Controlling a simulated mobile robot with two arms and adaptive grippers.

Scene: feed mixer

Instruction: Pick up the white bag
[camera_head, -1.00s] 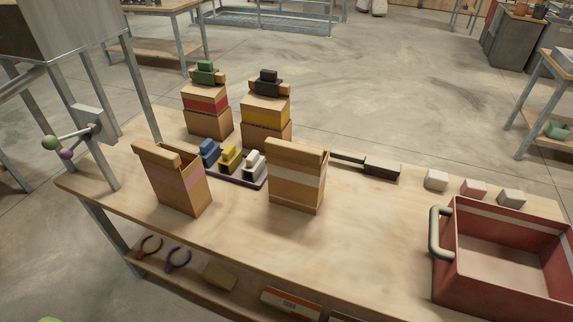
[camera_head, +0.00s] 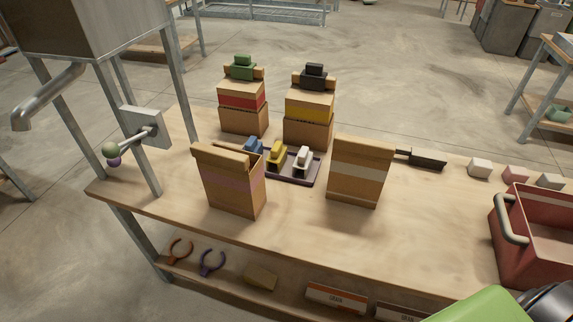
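The bag with a white band (camera_head: 358,170) stands upright on the wooden table (camera_head: 290,228), right of the middle. It is a brown paper bag with a folded top, and nothing is gripping it. A similar bag with a pink band (camera_head: 233,186) stands to its left, nearer the front edge. A green and dark grey part of my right arm shows at the bottom right corner. Neither gripper is in view.
Red-banded (camera_head: 242,98) and yellow-banded (camera_head: 309,108) bags with clips stand behind. A tray (camera_head: 305,180) holds blue, yellow and white clips. A dark scoop (camera_head: 428,161), small blocks and a red crate (camera_head: 540,232) are right. A metal hopper (camera_head: 88,22) stands left.

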